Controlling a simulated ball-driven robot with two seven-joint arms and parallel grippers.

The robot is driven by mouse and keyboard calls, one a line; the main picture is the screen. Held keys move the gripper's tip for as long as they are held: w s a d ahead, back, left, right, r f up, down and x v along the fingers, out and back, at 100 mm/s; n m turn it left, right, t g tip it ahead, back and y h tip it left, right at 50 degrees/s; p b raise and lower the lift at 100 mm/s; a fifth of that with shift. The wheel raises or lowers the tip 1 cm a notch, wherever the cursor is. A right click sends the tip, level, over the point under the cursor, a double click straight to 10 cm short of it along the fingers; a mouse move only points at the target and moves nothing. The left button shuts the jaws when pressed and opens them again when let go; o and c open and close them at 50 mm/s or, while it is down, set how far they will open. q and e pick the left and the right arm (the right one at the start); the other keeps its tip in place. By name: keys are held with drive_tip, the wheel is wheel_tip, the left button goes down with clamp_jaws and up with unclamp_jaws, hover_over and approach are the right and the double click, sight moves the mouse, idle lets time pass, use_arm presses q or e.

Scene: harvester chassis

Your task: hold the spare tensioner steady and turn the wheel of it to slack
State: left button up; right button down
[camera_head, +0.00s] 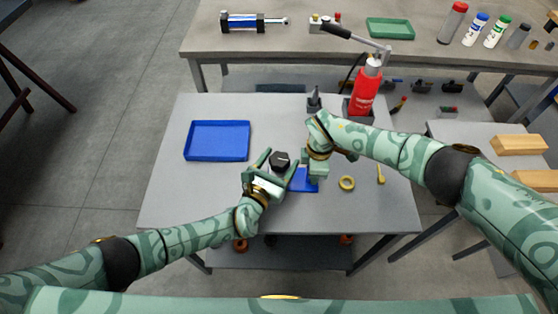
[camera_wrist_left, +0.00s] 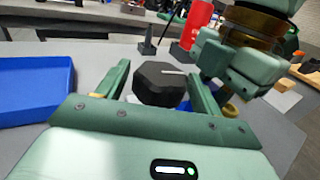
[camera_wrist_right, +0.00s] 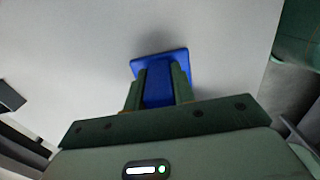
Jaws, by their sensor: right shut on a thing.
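The spare tensioner has a blue body (camera_wrist_right: 158,88) and a flat blue base (camera_head: 304,184) near the middle of the grey table. Its wheel seems to be the black faceted knob (camera_head: 280,158), which has a white mark on top in the left wrist view (camera_wrist_left: 160,86). My left gripper (camera_head: 277,165) is open, its fingers on either side of the black wheel, with small gaps showing. My right gripper (camera_head: 314,175) is shut on the blue body, which shows between its fingers in the right wrist view. The link between wheel and body is hidden.
A blue tray (camera_head: 217,141) lies to the left. A yellow ring (camera_head: 347,183) and a yellow tool (camera_head: 381,174) lie to the right. A red cylinder with a lever (camera_head: 366,88) stands at the table's back edge. The table's front left is clear.

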use_arm(q)
drive_tip(key=c, duration=0.7)
drive_tip(key=shift+d+n+t+y, duration=0.1)
drive_tip(key=shift+n+t+y, duration=0.4)
drive_tip(key=shift+n+y, duration=0.4)
drive_tip(key=shift+c, duration=0.2)
drive_tip(key=n+y, duration=0.1)
drive_tip(key=y, duration=0.1)
drive_tip(key=n+t+y, duration=0.1)
drive_tip(key=n+y, duration=0.1)
drive_tip(key=y, duration=0.1)
drive_tip(key=o, duration=1)
drive_tip(key=s, duration=0.8)
drive_tip(key=s+a, duration=0.1)
drive_tip(key=s, duration=0.3)
